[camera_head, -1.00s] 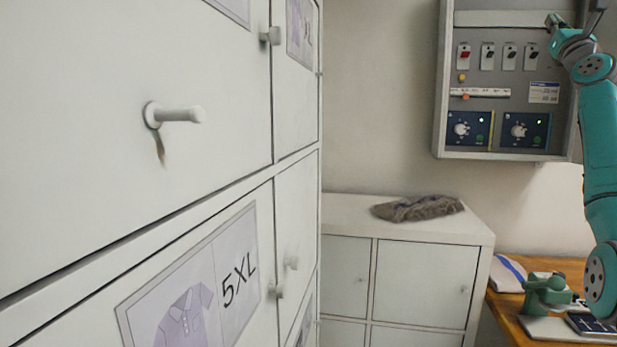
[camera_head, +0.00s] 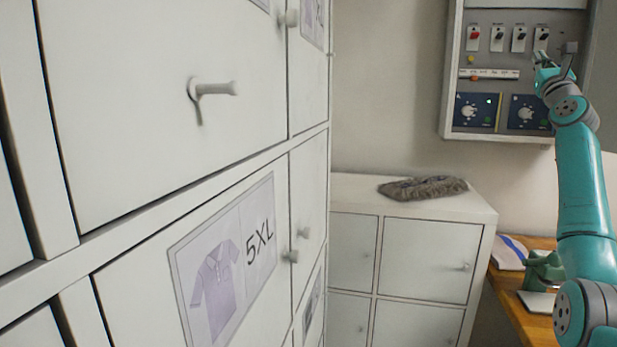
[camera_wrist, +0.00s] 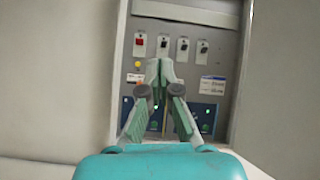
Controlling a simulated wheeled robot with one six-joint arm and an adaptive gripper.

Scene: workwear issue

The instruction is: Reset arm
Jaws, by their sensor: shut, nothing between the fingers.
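My arm stands at the right of the head view, with my gripper (camera_head: 541,62) at its upper end, in front of the grey control panel (camera_head: 449,75). In the wrist view my gripper (camera_wrist: 160,64) has its fingertips together with nothing between them. The same panel (camera_wrist: 222,70) fills the background there, with a red switch, black switches, small labels and dials. My fingers hide part of its lower middle. I cannot tell how far the fingertips are from the panel.
White lockers (camera_head: 130,60) with peg handles and a 5XL shirt sign (camera_head: 228,258) fill the left. A low white cabinet (camera_head: 350,190) bears a crumpled grey-brown cloth (camera_head: 423,187).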

